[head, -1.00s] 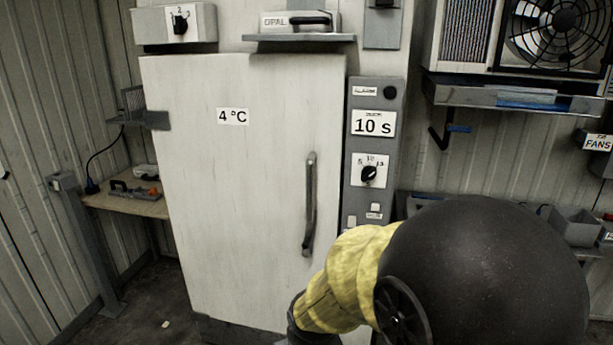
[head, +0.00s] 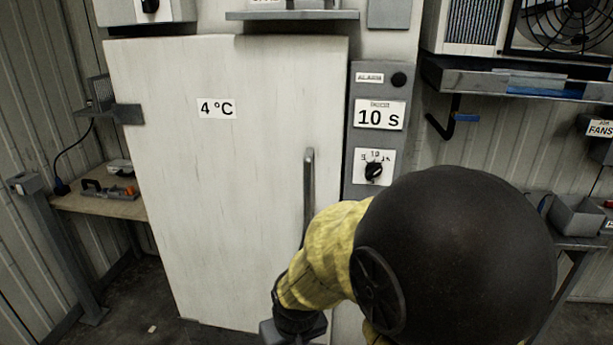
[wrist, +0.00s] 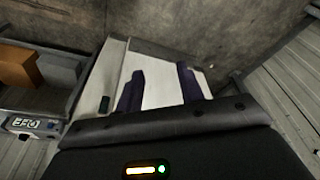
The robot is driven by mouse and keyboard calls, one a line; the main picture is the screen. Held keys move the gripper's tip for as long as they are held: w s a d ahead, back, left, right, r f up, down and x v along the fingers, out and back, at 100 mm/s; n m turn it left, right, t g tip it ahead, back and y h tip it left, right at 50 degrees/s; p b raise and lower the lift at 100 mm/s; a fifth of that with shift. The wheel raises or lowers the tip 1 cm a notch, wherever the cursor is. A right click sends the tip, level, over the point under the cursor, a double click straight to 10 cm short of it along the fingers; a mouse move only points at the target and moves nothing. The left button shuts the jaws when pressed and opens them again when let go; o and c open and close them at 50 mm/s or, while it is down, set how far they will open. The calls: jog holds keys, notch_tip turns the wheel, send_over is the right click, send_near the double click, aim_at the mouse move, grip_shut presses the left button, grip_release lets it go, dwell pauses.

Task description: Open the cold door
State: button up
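The cold door (head: 235,190) is a tall pale panel marked 4 °C in the head view. It looks shut, with a dark line along its right edge. Its upright grey bar handle (head: 309,180) is near that edge; my yellow-sleeved arm hides the handle's lower end. My gripper (head: 290,330) shows only partly at the bottom of the head view, below the visible handle. In the wrist view its two dark purple fingers (wrist: 160,88) are apart. A white surface shows between and beyond them, with no handle seen between them. I cannot tell whether they touch anything.
A grey control panel (head: 378,130) with a 10 s sign and a dial stands right of the door. A wooden side table (head: 105,205) with tools and a grey post (head: 55,250) are at the left.

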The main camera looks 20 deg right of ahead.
jog(key=w+t, duration=0.1)
jog(key=w, duration=0.2)
jog(key=w+r+m+t, duration=0.1)
jog(key=w, duration=0.2)
jog(key=w+a+r+t+p, duration=0.1)
jog(key=w, duration=0.3)
jog(key=shift+w+t, duration=0.1)
jog(key=shift+t, duration=0.3)
jog(key=w+d+r+m+t+h+p, duration=0.1)
jog(key=w+d+r+m+t+h, duration=0.1)
jog(key=w+d+r+h, duration=0.1)
jog(key=w+d+r+m+t+h+p, duration=0.1)
jog(key=w+d+r+m+t+h, duration=0.1)
jog(key=w+r+h, duration=0.3)
jog(key=w+d+r+m+t+h+p, duration=0.1)
jog(key=w+d+r+m+t+h, duration=0.1)
jog(key=w+d+r+m+h, duration=0.2)
jog(key=shift+w+d+h, duration=0.15)
jog(key=shift+w+h, duration=0.1)
jog(key=shift+w, duration=0.55)
jog(key=shift+w+d+h, duration=0.1)
jog(key=shift+w+h, duration=0.15)
jog(key=shift+w, duration=0.55)
jog(key=shift+w+a+f, duration=0.1)
